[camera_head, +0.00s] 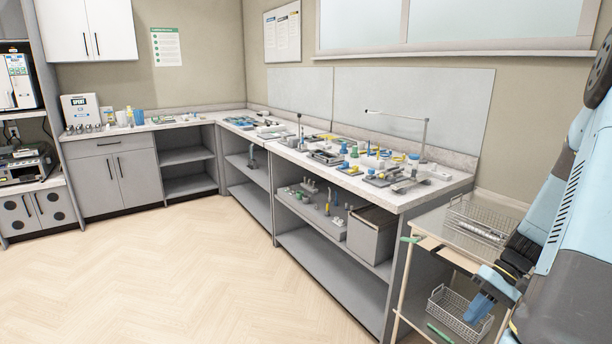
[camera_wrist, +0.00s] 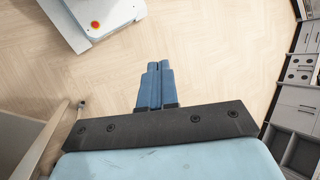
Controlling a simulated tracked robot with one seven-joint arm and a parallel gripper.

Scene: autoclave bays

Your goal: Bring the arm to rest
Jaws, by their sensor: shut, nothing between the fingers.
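My light-blue arm comes in from the right edge. In the wrist view my gripper (camera_wrist: 158,66) shows two blue fingers lying side by side, shut and empty, over bare floor. Nothing is touching the fingertips there. In the head view, I cannot tell how far the gripper is from the cart.
The cart (camera_head: 440,241) carries a wire basket (camera_head: 480,214) on top and another wire basket (camera_head: 447,316) below. The cluttered counter (camera_head: 415,203) runs along the wall. A white unit with a red button (camera_wrist: 95,24) stands at upper left. The wooden floor (camera_head: 170,275) is clear.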

